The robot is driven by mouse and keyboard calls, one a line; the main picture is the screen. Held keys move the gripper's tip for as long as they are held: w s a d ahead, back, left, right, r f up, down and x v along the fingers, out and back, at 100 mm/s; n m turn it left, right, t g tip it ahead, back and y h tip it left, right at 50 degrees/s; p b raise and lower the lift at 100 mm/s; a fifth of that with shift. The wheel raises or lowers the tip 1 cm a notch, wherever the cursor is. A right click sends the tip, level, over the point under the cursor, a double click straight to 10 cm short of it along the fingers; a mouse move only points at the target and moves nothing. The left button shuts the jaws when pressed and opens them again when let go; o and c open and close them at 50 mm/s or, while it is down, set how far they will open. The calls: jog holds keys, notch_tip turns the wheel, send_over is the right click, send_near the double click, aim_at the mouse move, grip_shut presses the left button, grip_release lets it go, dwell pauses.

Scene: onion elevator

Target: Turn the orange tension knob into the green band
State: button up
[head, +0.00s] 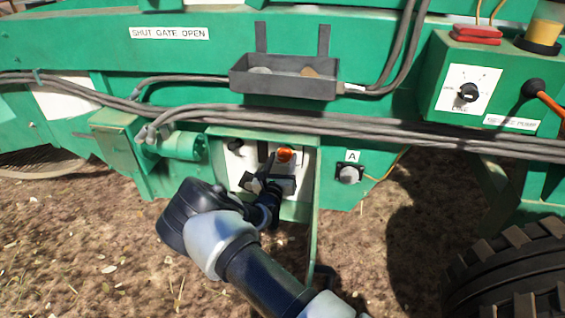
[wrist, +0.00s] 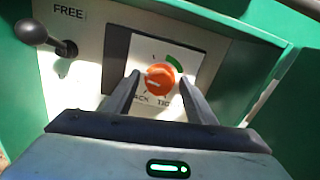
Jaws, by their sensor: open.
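The orange tension knob (wrist: 160,79) sits on a white dial plate (wrist: 143,50) in the wrist view, with a green band (wrist: 175,59) at the dial's upper right. The knob's white pointer mark seems to face left, away from the band. My gripper (wrist: 160,82) is open, with one finger on each side of the knob. I cannot tell whether the fingers touch it. In the head view the knob (head: 284,155) shows just right of my gripper (head: 268,165), in the recessed panel. The green band is not clear there.
A black lever (wrist: 50,38) under the label FREE stands left of the dial. Green walls enclose the panel. In the head view, grey hoses (head: 330,125) run above the opening, a grey tray (head: 283,78) hangs higher, and a connector marked A (head: 349,173) is at right.

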jog(key=shift+w, duration=0.1)
jog(key=c, duration=1)
jog(key=shift+c, duration=0.2)
